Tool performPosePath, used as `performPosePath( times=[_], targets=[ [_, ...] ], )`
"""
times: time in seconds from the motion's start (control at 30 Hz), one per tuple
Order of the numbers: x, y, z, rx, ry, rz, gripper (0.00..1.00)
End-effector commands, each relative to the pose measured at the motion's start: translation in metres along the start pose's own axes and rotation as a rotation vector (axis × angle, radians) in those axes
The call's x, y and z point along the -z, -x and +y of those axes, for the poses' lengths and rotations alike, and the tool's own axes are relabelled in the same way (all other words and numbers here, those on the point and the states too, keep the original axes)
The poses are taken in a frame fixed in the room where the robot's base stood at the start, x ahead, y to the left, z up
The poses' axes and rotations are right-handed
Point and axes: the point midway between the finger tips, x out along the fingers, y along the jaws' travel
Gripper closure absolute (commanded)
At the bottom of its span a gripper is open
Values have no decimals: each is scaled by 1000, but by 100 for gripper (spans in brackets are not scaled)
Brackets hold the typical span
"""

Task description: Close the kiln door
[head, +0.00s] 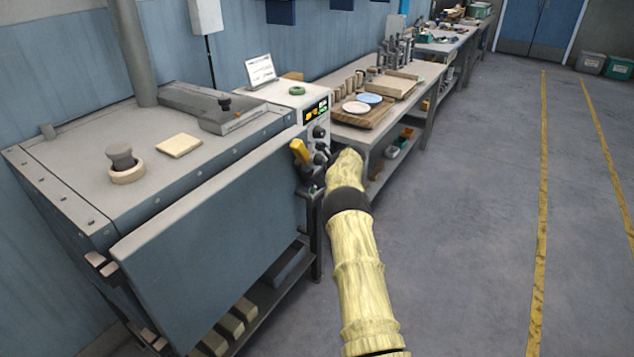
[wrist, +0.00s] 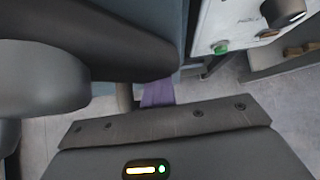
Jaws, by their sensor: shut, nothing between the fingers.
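The kiln (head: 75,165) is a large grey box at the left in the head view. Its blue-grey door (head: 215,235) stands upright along the front, nearly parallel to it. I cannot tell whether it sits fully flush. A yellow handle (head: 300,151) is at the door's right end. My gripper (head: 325,156) is beside the handle, in front of the control panel, small and partly hidden by my wrist. It is shut and empty. In the wrist view, dark rounded shapes hide much of the left side, and contact with the door cannot be made out.
The control panel (head: 318,118) with knobs and a lit display is just behind my gripper; its green button (wrist: 221,47) shows in the wrist view. A workbench (head: 372,132) with plates and wooden pieces stands beyond. The floor (head: 475,230) to the right is clear.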

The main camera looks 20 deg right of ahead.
Motion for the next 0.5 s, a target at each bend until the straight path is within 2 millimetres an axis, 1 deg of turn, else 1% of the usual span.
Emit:
performPosePath(
  times=[0.03,0.07,0.23,0.37,0.43,0.5],
  targets=[
    [-20,-1,4,5,13,-37,100],
    [-20,0,4,5,13,-37,100],
    [-9,9,1,7,11,-32,100],
    [9,22,-3,8,7,-21,100],
    [19,30,-5,7,4,-16,100],
    [18,45,-5,8,5,-16,100]
  ],
)
